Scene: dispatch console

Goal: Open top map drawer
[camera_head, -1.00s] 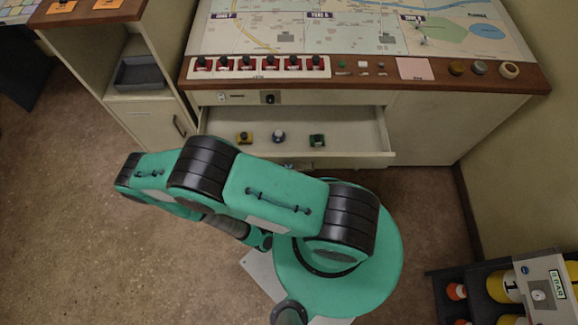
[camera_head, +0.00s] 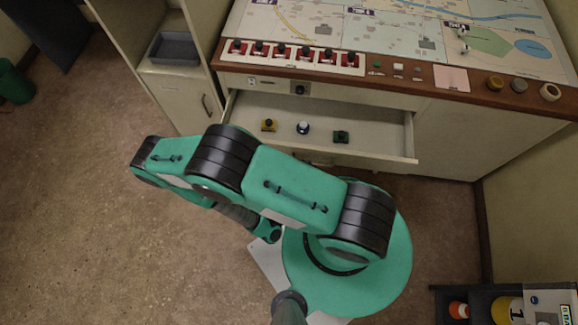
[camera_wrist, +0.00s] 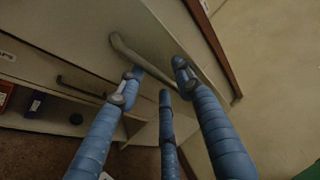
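A pale bar handle (camera_wrist: 150,65) on a cream front lies just beyond the fingertips; contact is not clear. My gripper is hidden in the head view.
The console top (camera_head: 380,67) has red switches, knobs and a map. A dark-handled cabinet (camera_head: 175,97) with a grey tray (camera_head: 175,49) stands at left. A dark crate (camera_head: 465,300) with yellow and orange items is at lower right.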

